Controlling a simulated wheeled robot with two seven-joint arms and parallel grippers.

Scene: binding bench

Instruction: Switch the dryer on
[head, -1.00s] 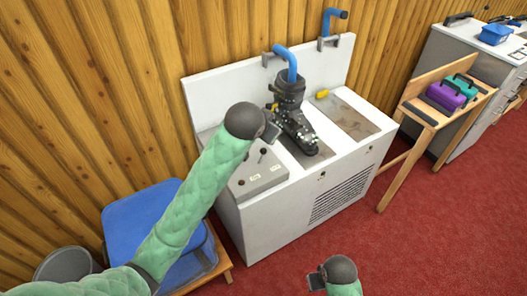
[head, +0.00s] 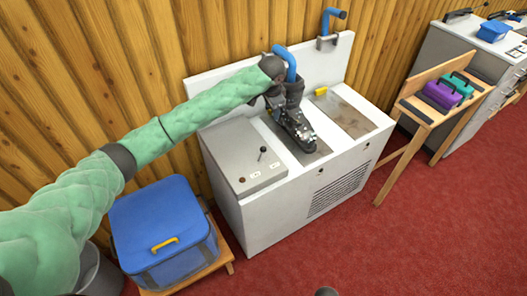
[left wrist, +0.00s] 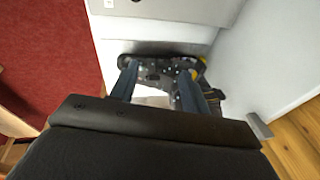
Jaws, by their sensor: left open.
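The dryer (head: 245,212) is a white cabinet with a back panel and two blue hoses. Its sloping grey control panel (head: 235,157) at the left carries a small black-knobbed lever (head: 262,152), a red button (head: 242,180) and small labels. A dark ski boot (head: 294,125) stands in the left tray beneath the left blue hose (head: 286,58). My left gripper (head: 275,98) is open at the boot's upper part, away from the lever. In the left wrist view the boot (left wrist: 160,72) shows beyond the parted fingers; I cannot tell whether they touch it. My right gripper is out of view.
A blue box (head: 160,220) stands at the left. A wooden stand (head: 418,115) with purple and teal cases is at the right. The red floor in front is clear.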

